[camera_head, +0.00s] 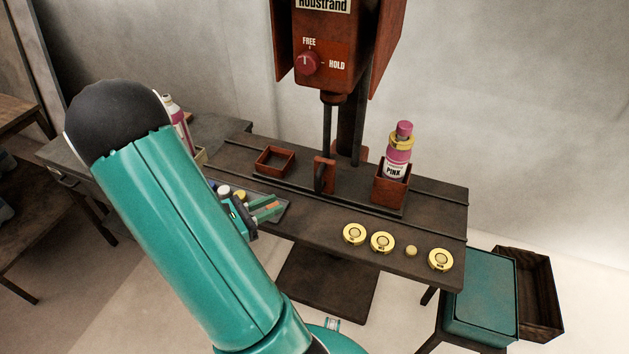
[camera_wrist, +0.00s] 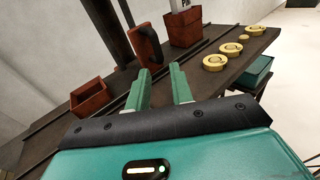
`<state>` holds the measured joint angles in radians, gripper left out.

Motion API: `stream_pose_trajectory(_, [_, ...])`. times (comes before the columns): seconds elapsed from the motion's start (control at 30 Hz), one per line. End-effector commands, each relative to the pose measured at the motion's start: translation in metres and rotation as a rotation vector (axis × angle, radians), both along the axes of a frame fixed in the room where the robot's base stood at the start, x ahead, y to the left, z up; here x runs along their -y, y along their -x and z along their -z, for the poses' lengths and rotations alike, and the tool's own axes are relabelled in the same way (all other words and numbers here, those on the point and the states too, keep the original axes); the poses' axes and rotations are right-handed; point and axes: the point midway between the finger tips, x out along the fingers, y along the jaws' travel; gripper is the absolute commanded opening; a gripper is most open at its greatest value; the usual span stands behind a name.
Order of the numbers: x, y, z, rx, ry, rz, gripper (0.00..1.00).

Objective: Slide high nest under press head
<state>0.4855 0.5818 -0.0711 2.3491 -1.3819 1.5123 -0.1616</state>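The press head (camera_head: 330,97) hangs on a rod above the bench's middle, under a rust-red housing (camera_head: 345,45). The taller rust-red nest (camera_head: 391,189) stands right of the head and holds an upright pink bottle (camera_head: 398,150) with a yellow ring at its neck. A lower empty nest (camera_head: 275,161) sits to the left. An upright red handle (camera_head: 324,174) stands between them, also visible in the wrist view (camera_wrist: 149,45).
A red knob (camera_head: 307,63) sits between FREE and HOLD marks; its setting is unclear. Several yellow discs (camera_head: 382,242) lie on the bench's front right. A teal box (camera_head: 480,298) and dark crate (camera_head: 540,290) stand beyond its right end. A grey side table (camera_head: 215,135) is left.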

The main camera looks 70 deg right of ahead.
Motion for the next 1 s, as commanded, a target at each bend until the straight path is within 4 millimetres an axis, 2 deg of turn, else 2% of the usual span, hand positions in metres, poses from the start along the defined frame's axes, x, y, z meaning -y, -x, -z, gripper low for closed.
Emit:
stream_pose_trajectory(0.1, [0.010, 0.003, 0.010, -0.073, 0.000, -0.026, 0.23])
stream_pose_trajectory(0.27, [0.019, 0.007, 0.012, -0.093, 0.003, -0.036, 0.23])
stream_pose_trajectory(0.47, [0.043, 0.027, 0.011, -0.090, 0.003, -0.033, 0.23])
stream_pose_trajectory(0.8, [0.095, 0.070, 0.011, -0.088, 0.002, -0.032, 0.23])
stream_pose_trajectory(1.0, [0.115, 0.085, 0.011, -0.088, 0.002, -0.035, 0.23])
